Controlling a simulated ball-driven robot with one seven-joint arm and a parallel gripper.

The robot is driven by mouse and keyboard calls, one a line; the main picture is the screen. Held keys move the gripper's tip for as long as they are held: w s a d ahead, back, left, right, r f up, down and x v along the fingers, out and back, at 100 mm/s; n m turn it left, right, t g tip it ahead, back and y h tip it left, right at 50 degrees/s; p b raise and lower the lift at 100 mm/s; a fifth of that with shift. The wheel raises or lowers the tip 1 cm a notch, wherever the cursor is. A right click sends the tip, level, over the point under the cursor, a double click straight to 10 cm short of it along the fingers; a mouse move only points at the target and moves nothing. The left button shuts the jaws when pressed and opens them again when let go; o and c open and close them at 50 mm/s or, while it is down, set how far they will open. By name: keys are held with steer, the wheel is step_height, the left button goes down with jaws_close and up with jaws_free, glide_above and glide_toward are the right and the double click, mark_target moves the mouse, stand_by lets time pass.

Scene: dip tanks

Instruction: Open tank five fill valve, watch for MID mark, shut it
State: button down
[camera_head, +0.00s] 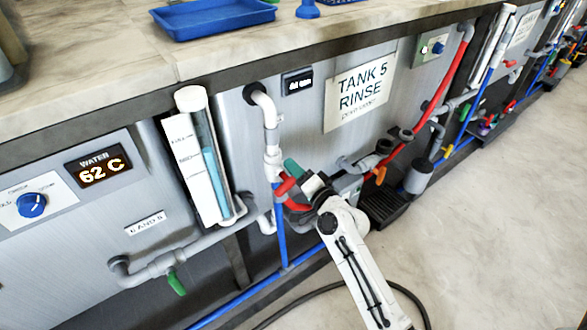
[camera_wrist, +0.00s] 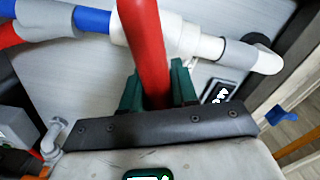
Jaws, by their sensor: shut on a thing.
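The red valve handle (camera_head: 286,187) is on the white and blue pipe below the TANK 5 RINSE sign (camera_head: 359,92). My gripper (camera_head: 298,178) is shut on it. In the wrist view the handle (camera_wrist: 146,45) lies between my gripper's green fingers (camera_wrist: 157,90) and crosses the pipe (camera_wrist: 180,36) at roughly a right angle. The valve body is partly hidden. The level gauge (camera_head: 203,130) stands left of the pipe, with blue liquid (camera_head: 212,172) in its tube. The liquid's top looks close to the middle label, MID (camera_head: 188,158); the fine gap is too small to judge.
A water display (camera_head: 98,171) reads 62 C, above left. A green-handled valve (camera_head: 176,283) sits on the lower grey pipe. A red hose (camera_head: 440,85) and orange handle (camera_head: 380,176) are to the right. A black hose lies on the floor; open floor is at right.

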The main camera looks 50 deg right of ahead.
steer(key=m, duration=0.2)
steer(key=f+m, duration=0.1)
steer(key=m, duration=0.1)
steer(key=shift+s+d+f+m, duration=0.1)
steer(key=shift+d+f+m, duration=0.1)
steer(key=shift+m, duration=0.1)
stand_by(0.5)
steer(key=c, duration=1)
jaws_free()
steer(key=shift+o, duration=0.2)
steer(key=v, duration=1)
steer(key=shift+s+b, duration=0.35)
steer(key=shift+b, duration=0.1)
steer(key=shift+a, duration=0.2)
